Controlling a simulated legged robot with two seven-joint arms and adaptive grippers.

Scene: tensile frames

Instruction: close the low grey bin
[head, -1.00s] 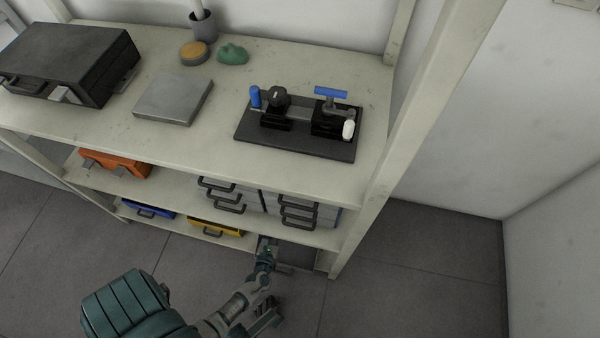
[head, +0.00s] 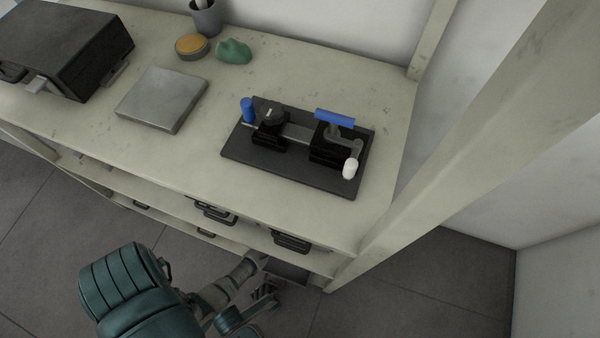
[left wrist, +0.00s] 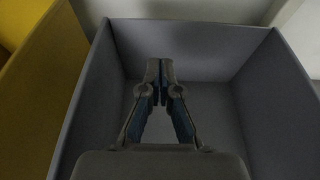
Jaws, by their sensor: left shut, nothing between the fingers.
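The low grey bin (left wrist: 253,110) fills most of the left wrist view. I look down into its open top, and it looks empty apart from my gripper. In the head view a small part of the bin (head: 287,272) shows below the right end of the shelving, pulled out past the shelf edge. My left gripper (left wrist: 160,68) is shut and empty, reaching over and into the bin, with its tips toward one wall. I cannot tell if they touch it. In the head view my arm and the shelf hide those fingertips. I make out no right gripper.
A yellow bin (left wrist: 28,75) stands left of the grey one. Shelf boards (head: 235,232) overhang the bins, and an upright post (head: 440,170) stands to the right. The top board carries a black vise-like fixture (head: 295,150), a grey plate (head: 162,98) and a black case (head: 70,45).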

